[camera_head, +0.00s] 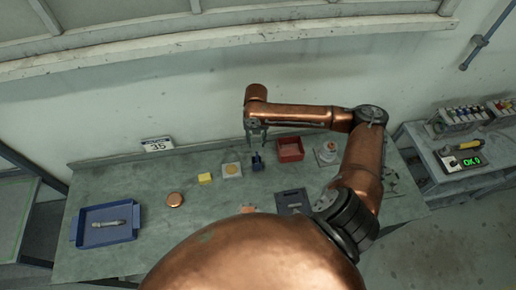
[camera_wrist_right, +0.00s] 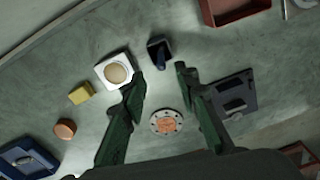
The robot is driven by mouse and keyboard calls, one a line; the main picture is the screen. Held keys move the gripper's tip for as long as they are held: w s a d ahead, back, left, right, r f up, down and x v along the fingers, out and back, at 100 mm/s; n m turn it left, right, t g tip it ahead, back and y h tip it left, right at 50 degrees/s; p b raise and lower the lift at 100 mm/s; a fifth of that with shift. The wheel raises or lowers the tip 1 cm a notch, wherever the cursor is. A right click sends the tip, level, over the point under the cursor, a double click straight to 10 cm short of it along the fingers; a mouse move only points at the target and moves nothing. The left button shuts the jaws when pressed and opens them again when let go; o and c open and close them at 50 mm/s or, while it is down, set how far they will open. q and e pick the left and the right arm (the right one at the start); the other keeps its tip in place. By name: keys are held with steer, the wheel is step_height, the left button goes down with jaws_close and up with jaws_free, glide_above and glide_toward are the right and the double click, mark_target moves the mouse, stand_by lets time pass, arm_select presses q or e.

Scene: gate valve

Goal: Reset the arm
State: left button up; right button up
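My right arm reaches over the workbench (camera_head: 120,200) from the right in the head view. Its gripper (camera_head: 256,135) hangs above the bench, near a small dark blue part (camera_head: 257,162). In the right wrist view the two green fingers of my right gripper (camera_wrist_right: 158,78) are spread apart with nothing between them. A round flanged disc with a copper-coloured centre (camera_wrist_right: 166,121) lies on the bench below, seen between the fingers. The dark blue part (camera_wrist_right: 159,51) lies beyond the fingertips. My left gripper is not in view.
A blue tray (camera_head: 82,239) holds a grey metal part (camera_head: 108,223). A copper disc (camera_head: 175,199), yellow block (camera_head: 205,178), white square plate (camera_head: 232,169), red bin (camera_head: 290,149) and dark plate (camera_head: 292,201) lie on the bench. A side table (camera_head: 455,153) stands right.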

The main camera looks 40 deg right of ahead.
steer(key=shift+r, duration=0.75)
